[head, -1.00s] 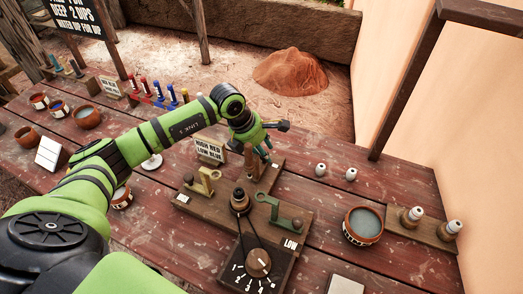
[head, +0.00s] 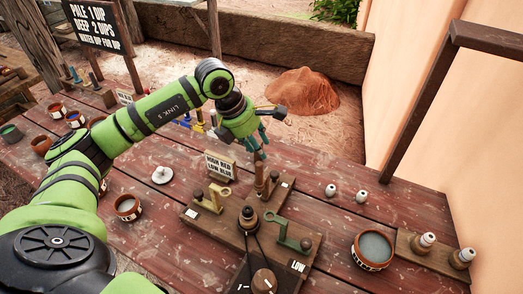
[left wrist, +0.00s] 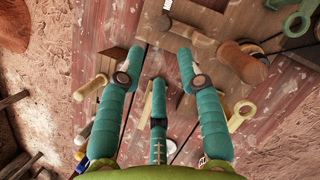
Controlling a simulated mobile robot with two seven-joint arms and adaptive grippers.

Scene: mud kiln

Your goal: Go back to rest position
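My left gripper (head: 259,145) is above the back of the wooden lever board (head: 205,228), fingers pointing down. In the left wrist view its teal fingers (left wrist: 159,60) are spread with nothing held between them. The board carries a yellow-tan lever (head: 214,203), a green lever (head: 285,238), a dark round knob (head: 248,216) and an upright wooden post (head: 262,180) just below the fingers. Whether the fingers touch the post is unclear; they look apart from it. My right gripper is not in view.
A "HIGH RED LOW BLUE" sign (head: 220,167) stands behind the board. A bowl of grey liquid (head: 372,249), two small white-topped pieces (head: 345,193) and stoppered jars (head: 424,243) are at right. A small bowl (head: 128,207) and a white disc (head: 162,175) are at left.

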